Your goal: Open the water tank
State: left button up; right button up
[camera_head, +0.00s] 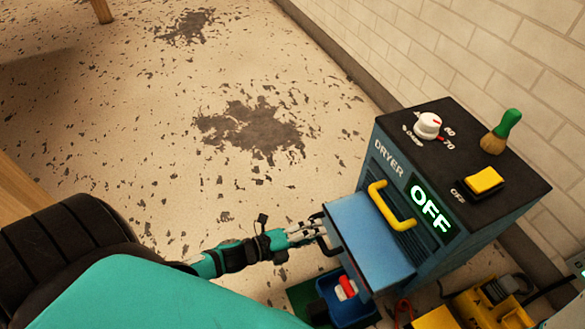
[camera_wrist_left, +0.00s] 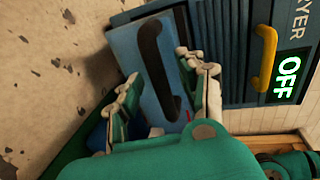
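The blue dryer (camera_head: 450,215) stands at the right in the head view, with a black top and a lit OFF sign. A lighter blue box, seemingly the water tank (camera_head: 365,235), sticks out from its front. In the left wrist view the tank (camera_wrist_left: 126,42) carries a long black handle (camera_wrist_left: 152,58). My left gripper (camera_head: 318,228) is at the tank's outer face. In the left wrist view its fingers (camera_wrist_left: 160,70) are apart, one on each side of the handle; I cannot tell whether they touch it. My right gripper is not in view.
The dryer has a yellow handle (camera_head: 386,208), a white knob (camera_head: 428,124) and a yellow switch (camera_head: 484,180); a brush (camera_head: 501,132) stands on top. A blue bin (camera_head: 332,285) with red and white items sits below the tank. Stained floor (camera_head: 180,130) lies open at left.

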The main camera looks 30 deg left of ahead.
pick_arm(q)
jog(key=v, duration=1)
